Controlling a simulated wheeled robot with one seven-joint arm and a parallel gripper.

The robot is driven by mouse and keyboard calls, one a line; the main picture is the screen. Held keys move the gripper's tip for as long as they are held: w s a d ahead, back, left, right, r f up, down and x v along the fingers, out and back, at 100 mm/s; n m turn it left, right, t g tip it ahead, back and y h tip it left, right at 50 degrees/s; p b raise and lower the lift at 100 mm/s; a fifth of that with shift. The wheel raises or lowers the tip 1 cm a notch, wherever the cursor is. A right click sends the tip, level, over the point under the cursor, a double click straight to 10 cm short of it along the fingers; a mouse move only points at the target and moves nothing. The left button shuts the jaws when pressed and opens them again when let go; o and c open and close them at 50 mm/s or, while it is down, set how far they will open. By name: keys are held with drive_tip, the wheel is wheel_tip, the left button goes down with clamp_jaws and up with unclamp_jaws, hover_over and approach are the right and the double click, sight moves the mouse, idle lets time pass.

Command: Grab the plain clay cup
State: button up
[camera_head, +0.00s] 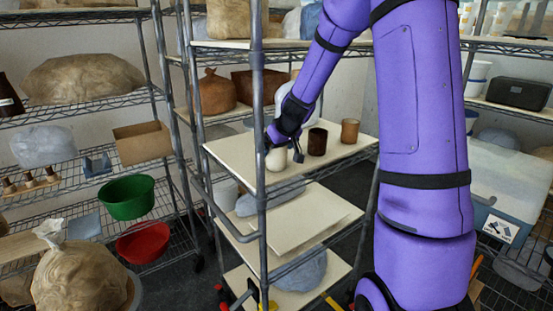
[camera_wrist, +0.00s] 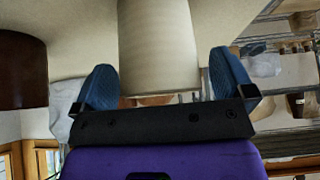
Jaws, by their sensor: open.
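A plain cream-coloured cup (camera_head: 276,160) stands on the top board of the metal rack, at the left of a row of three. A dark brown cup (camera_head: 317,142) stands beside it, and a tan cup (camera_head: 350,131) is farther right. My gripper (camera_head: 284,149) is at the cream cup, partly covering it. In the wrist view the cream cup (camera_wrist: 158,45) is between the two blue finger pads of my open gripper (camera_wrist: 163,72), with a visible gap on each side. The dark brown cup (camera_wrist: 22,70) shows at the left edge there.
The rack's upright post (camera_head: 259,120) stands in front, close to the cream cup's left. The pale top board (camera_head: 235,155) is bare at its left. A lower board (camera_head: 305,215) lies beneath. Shelves with a green bowl (camera_head: 126,197) and sacks stand at the left.

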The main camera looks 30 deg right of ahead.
drive_tip(key=c, duration=1.1)
drive_tip(key=shift+r, duration=0.1)
